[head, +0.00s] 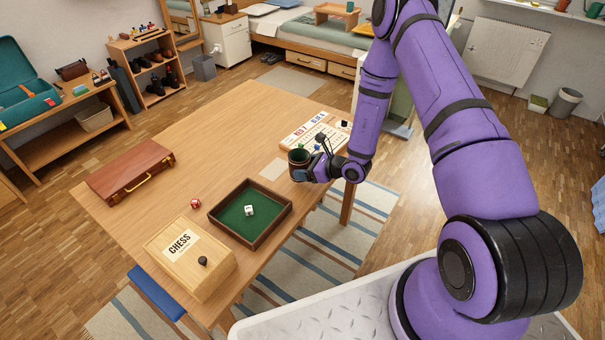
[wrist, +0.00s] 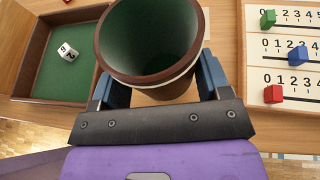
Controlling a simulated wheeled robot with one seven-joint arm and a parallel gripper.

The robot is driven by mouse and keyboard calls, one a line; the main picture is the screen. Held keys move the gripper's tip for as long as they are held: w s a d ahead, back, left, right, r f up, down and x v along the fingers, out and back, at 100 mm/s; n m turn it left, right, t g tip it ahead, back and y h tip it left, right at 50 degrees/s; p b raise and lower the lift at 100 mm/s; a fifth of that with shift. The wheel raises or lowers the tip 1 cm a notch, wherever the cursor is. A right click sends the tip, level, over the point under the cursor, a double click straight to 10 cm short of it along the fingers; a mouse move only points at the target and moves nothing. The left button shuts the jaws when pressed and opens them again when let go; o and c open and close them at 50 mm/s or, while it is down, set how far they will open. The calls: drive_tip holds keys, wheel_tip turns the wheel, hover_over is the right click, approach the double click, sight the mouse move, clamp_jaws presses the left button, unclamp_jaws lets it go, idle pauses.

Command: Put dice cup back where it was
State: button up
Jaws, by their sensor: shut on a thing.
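The dice cup (wrist: 152,45) is brown outside with a green lining and a pale band. In the wrist view it is upright or nearly so, its open mouth facing the camera, and I see nothing inside. My gripper (wrist: 158,85) is shut on it, one blue finger on each side. In the head view the dice cup (head: 299,158) is in my gripper (head: 303,172) near the table's right edge, between the dice tray and the score board. I cannot tell whether its base touches the table.
A green-lined dice tray (head: 217,216) holds a white die (head: 249,210). A red die (head: 195,203) lies beside it. A score board (head: 296,141) with pegs, a pale square (head: 272,170), a chess box (head: 205,270) and a brown case (head: 130,172) are on the table (head: 235,130). The table's far middle is clear.

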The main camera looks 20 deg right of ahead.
drive_tip(key=shift+w+a, duration=0.2)
drive_tip(key=shift+w, duration=0.2)
drive_tip(key=shift+w+f, duration=0.15)
drive_tip(key=shift+f, duration=1.65)
drive_tip(key=shift+f, duration=0.15)
drive_tip(key=o, duration=0.9)
drive_tip(key=shift+o, duration=0.2)
